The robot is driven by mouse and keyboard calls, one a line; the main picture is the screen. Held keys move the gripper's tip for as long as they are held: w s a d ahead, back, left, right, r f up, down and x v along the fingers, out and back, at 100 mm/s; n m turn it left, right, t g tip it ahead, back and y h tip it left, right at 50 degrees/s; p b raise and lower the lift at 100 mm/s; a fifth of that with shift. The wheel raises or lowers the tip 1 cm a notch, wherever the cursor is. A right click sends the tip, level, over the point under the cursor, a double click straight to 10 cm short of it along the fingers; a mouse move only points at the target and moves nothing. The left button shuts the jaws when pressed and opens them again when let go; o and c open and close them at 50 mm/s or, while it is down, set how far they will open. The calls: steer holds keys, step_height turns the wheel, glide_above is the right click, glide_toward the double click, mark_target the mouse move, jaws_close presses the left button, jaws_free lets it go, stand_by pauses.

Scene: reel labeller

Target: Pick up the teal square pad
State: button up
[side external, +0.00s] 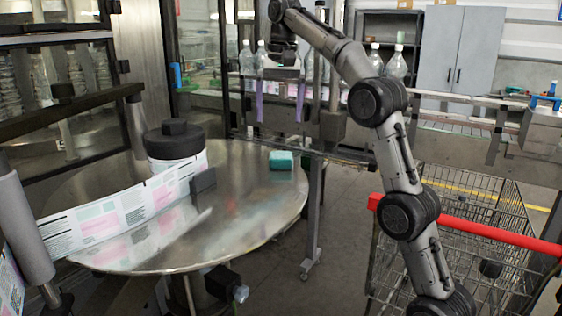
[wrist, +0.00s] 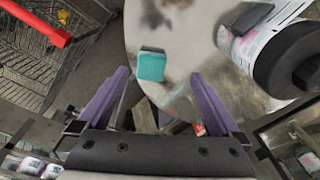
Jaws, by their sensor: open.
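The teal square pad (side external: 281,160) lies on the round metal table (side external: 240,215), close to its far right edge. In the wrist view the pad (wrist: 152,65) is ahead of the fingertips, roughly midway between them, on the table (wrist: 190,70). My gripper (side external: 280,103) hangs above the table with its two purple fingers pointing down. In the wrist view my gripper (wrist: 158,78) is spread wide and empty. The fingers do not touch the pad.
A label reel with a black cap (side external: 175,140) stands on the table, its printed label strip (side external: 115,218) running left. A small dark block (side external: 203,181) stands beside the reel. A shopping cart (side external: 460,230) with a red handle is at right. Bottles (side external: 396,65) stand on the conveyor behind.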

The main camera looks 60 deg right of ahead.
steer(key=g, duration=0.1)
glide_above(281, 155)
steer(key=shift+m, duration=0.4)
step_height(281, 155, down, 7)
steer(key=shift+w+r, duration=0.1)
steer(key=shift+r, duration=0.05)
steer(key=shift+d, duration=0.15)
steer(key=shift+f, duration=3.6)
steer(key=c, duration=1.2)
